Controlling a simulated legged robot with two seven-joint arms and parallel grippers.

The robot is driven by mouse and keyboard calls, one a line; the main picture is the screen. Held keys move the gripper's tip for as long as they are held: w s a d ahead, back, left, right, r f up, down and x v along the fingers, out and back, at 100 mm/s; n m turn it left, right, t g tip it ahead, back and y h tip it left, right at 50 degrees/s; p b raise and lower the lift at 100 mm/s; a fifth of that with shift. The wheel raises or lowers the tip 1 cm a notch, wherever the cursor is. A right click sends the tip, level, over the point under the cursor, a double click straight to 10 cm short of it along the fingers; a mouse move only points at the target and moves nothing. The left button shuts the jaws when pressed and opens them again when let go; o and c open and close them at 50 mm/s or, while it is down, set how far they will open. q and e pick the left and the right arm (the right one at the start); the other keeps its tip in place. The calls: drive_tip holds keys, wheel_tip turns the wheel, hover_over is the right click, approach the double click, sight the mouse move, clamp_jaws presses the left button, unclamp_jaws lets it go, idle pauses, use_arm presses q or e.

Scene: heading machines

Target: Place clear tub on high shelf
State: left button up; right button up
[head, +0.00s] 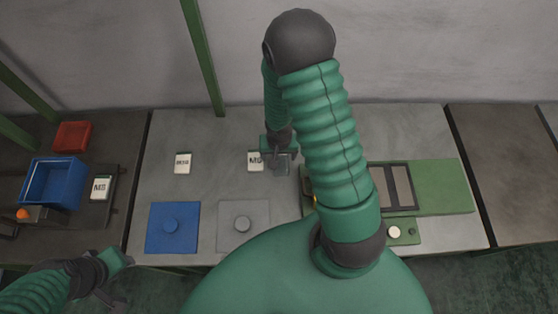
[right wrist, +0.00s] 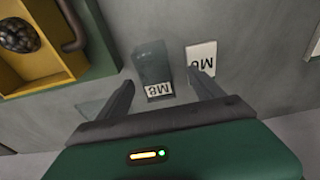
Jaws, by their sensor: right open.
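The clear tub (head: 282,169) is a small see-through grey box on the grey worktop, just right of a white label card in the head view. In the right wrist view the tub (right wrist: 151,58) lies ahead of my fingers, with a white M8 label at its near end. My right gripper (head: 279,154) is over the tub; in the wrist view its two fingers (right wrist: 160,78) are apart, with the tub's near end between their tips and no visible grip. My left gripper (head: 118,274) is low at the left, its jaws unclear. I cannot make out a high shelf.
White label cards (head: 183,163) lie on the worktop. A green fixture (head: 445,187) is at right. A blue bin (head: 53,182) and red tray (head: 72,136) stand left. Green posts (head: 203,55) rise behind.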

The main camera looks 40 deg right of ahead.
sight(284, 157)
drive_tip(key=d+f, duration=0.2)
drive_tip(key=f, duration=0.1)
drive_tip(key=shift+s+f+p, duration=0.1)
drive_tip(key=shift+s+p, duration=0.05)
drive_tip(key=shift+p, duration=0.2)
drive_tip(key=shift+a+f, duration=0.2)
drive_tip(key=shift+f, duration=0.3)
drive_tip(key=shift+a+f, duration=0.15)
drive_tip(key=shift+f, duration=0.35)
drive_tip(key=shift+w+a, duration=0.4)
drive_tip(key=shift+c, duration=0.5)
drive_tip(key=shift+s+d+f, duration=0.1)
drive_tip(key=shift+s+d, duration=0.1)
drive_tip(key=shift+d, duration=0.4)
drive_tip(key=c, duration=1)
drive_tip(key=shift+a, duration=0.1)
drive_tip(key=c, duration=0.4)
use_arm(q)
drive_tip(key=shift+s+r, duration=0.3)
drive_tip(key=shift+r, duration=0.05)
use_arm(e)
drive_tip(key=shift+w+a, duration=0.1)
drive_tip(key=shift+a, duration=0.1)
clamp_jaws()
